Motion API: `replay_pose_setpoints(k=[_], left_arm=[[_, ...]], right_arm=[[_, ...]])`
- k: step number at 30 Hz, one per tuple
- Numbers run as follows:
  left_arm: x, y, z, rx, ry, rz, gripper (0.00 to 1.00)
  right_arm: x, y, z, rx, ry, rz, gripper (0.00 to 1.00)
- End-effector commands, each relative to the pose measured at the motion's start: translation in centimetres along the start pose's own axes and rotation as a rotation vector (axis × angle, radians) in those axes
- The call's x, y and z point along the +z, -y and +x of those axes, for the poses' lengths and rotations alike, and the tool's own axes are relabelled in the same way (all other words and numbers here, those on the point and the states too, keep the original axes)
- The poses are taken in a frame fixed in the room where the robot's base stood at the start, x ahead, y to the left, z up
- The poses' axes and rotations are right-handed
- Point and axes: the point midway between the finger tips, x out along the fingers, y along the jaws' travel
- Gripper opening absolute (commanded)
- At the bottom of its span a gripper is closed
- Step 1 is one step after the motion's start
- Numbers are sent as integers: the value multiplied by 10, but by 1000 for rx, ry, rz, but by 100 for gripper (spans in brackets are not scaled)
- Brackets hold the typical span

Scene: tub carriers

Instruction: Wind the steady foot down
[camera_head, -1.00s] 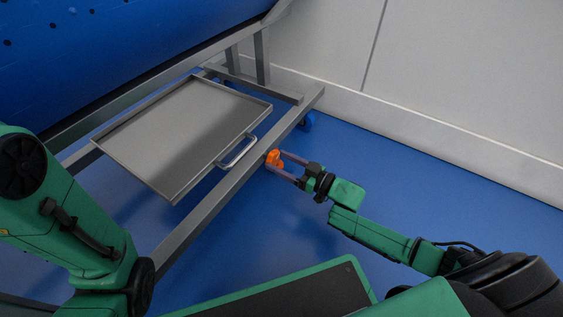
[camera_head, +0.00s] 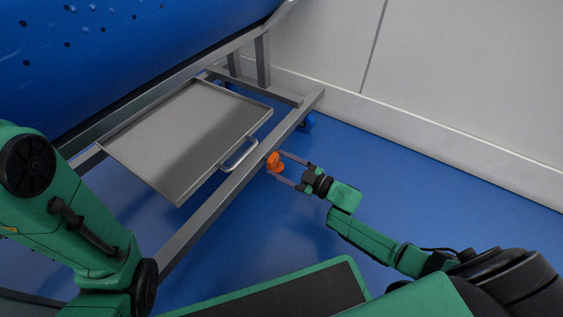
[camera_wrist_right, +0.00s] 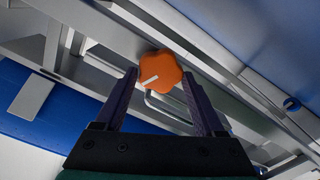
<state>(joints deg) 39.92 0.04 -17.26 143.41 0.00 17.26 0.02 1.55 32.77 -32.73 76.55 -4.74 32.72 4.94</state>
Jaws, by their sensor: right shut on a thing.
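An orange lobed knob (camera_head: 274,162) sits at the side of the grey frame rail (camera_head: 215,208). In the right wrist view the knob (camera_wrist_right: 160,72) shows its face with a white mark on it. My right gripper (camera_head: 279,167) is shut on the knob, one finger on each side. In the right wrist view my right gripper (camera_wrist_right: 160,92) has its fingers flanking the knob. The foot itself cannot be made out. My left arm shows at the left, but its gripper is out of view.
A metal tray (camera_head: 150,105) with a handle lies inside the frame, beside the rail. A large blue perforated tub (camera_head: 130,50) is above it. A blue wheel-like part (camera_head: 307,121) is by the rail's far end. The blue floor right of the rail is open up to the wall (camera_head: 470,100).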

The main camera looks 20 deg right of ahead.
Motion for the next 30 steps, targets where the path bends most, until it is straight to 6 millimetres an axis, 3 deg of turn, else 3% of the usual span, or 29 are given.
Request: replay_pose_setpoints(k=[13,30], left_arm=[[5,2,4,-3,7,0,32],[5,2,4,-3,8,1,32]], right_arm=[[1,2,-1,-2,1,-276,16],[1,2,-1,-2,1,-330,16]])
